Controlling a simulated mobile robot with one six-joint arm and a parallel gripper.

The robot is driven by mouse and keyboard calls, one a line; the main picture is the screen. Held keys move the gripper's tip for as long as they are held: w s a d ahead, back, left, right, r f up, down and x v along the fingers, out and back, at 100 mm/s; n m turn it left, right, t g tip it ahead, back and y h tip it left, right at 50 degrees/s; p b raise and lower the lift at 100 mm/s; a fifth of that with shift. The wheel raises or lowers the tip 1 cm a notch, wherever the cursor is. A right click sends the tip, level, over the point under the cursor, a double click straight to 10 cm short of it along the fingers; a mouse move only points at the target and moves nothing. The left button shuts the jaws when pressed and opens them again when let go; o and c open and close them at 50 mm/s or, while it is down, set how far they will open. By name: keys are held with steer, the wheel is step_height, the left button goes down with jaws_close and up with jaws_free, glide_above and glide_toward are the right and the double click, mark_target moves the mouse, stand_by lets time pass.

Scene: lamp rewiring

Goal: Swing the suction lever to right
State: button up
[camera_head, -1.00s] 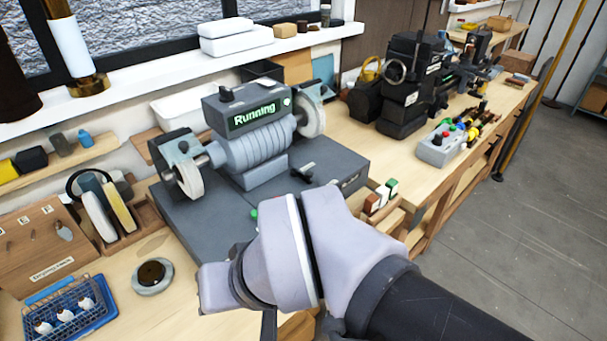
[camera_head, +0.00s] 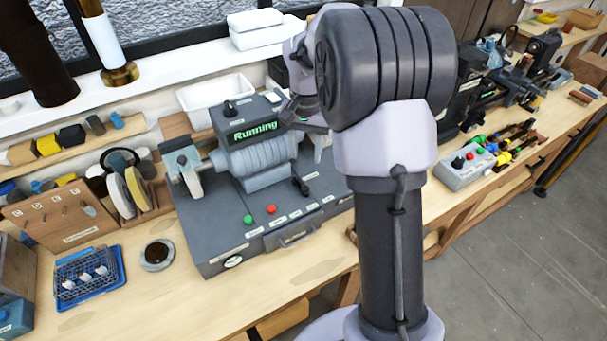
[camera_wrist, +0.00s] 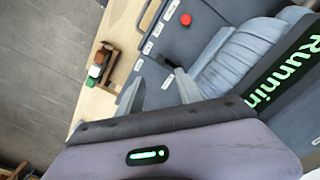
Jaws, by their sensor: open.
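The grinder (camera_head: 258,165) stands on its dark grey base with a green "Running" display. A small black lever (camera_head: 300,186), which I take for the suction lever, sits on top of the base, right of the buttons. It also shows in the wrist view (camera_wrist: 163,62), just beyond and between my fingertips. Its label is too small to read. My gripper (camera_wrist: 160,78) is open and empty, its two grey fingers apart. In the head view my gripper (camera_head: 300,116) is above the lever, beside the display, partly hidden by my arm. I cannot tell whether a finger touches the lever.
A green button (camera_head: 248,219) and a red button (camera_head: 271,209) sit left of the lever. The left grinding wheel (camera_head: 193,180) is close by; the right one is mostly behind my arm. A control box (camera_head: 467,166) stands at the right.

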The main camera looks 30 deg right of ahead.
mark_target(306, 187)
step_height(306, 187, down, 13)
steer(key=shift+d+r+b, duration=0.1)
steer(key=shift+r+b, duration=0.05)
steer(key=shift+b, duration=1.1)
steer(key=shift+c, duration=0.4)
jaws_close()
